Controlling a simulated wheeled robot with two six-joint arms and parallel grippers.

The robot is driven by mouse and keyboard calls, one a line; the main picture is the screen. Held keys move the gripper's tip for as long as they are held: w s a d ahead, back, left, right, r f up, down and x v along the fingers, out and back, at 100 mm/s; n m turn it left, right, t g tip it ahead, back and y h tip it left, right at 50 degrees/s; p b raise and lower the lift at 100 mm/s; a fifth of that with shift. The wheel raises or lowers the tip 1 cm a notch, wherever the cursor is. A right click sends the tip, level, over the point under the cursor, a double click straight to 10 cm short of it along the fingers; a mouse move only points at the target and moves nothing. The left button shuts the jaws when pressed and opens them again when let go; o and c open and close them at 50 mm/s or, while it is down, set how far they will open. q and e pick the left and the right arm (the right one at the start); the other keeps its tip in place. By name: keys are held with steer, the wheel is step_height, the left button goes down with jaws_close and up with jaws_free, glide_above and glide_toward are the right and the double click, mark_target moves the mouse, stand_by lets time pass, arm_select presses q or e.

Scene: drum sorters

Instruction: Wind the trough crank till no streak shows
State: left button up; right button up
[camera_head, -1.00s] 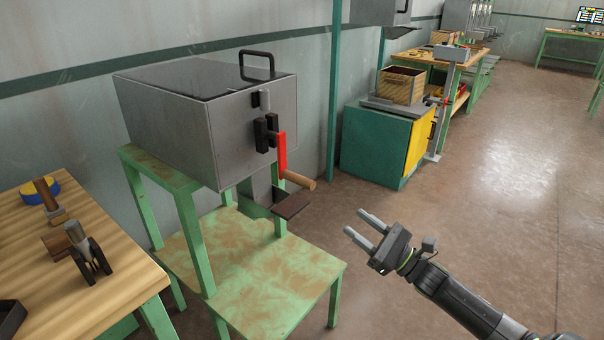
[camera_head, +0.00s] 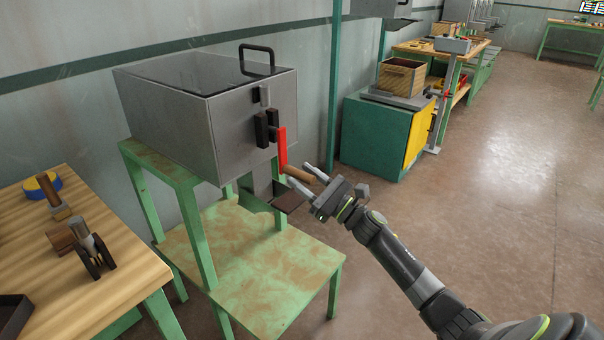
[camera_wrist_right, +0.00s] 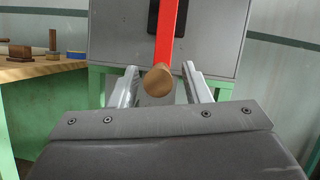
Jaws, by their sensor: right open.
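The trough is a grey metal box (camera_head: 180,105) with a dark glossy top and a black handle, standing on a green frame. Its crank has a red arm (camera_head: 282,149) hanging down from a black hub on the front face, with a wooden grip (camera_head: 299,174) sticking out at the lower end. My right gripper (camera_head: 302,180) is open, its fingers at the wooden grip. In the right wrist view the grip's round end (camera_wrist_right: 158,80) lies between the two spread fingers (camera_wrist_right: 160,82), with no clear contact. No streak can be made out. My left gripper is not in view.
A brown tray (camera_head: 288,202) juts out below the box, close to my right gripper. A lower green shelf (camera_head: 262,262) lies beneath. A wooden bench (camera_head: 60,285) with tools stands at left. The floor at right is clear.

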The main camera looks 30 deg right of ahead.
steer(key=shift+w+a+r, duration=0.2)
steer(key=shift+w+a, duration=0.05)
steer(key=shift+w, duration=0.2)
jaws_close()
